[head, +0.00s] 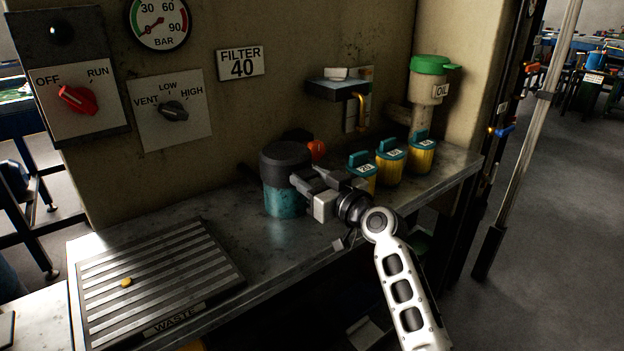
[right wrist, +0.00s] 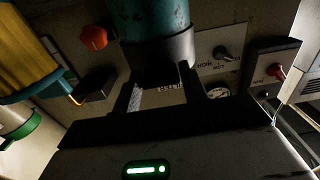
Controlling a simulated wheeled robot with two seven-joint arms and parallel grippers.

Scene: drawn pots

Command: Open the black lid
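The black lid (head: 286,160) sits on a teal pot (head: 284,200) that stands upright on the metal bench. In the right wrist view the lid (right wrist: 166,55) and the teal pot (right wrist: 150,18) show upside down. My right gripper (head: 300,180) is at the lid's right side, with its fingertips close to the lid's wall. In the right wrist view the two fingers (right wrist: 160,80) are spread apart, with a gap between them, and their tips reach the lid's edge. I cannot tell whether they touch it. My left gripper is not in view.
Several yellow canisters with teal tops (head: 390,162) stand right of the pot, close to my right arm. A red-orange knob (head: 317,149) is behind the lid. A ribbed waste tray (head: 160,275) with a small yellow piece lies front left. A green-topped oil container (head: 428,85) stands at the back.

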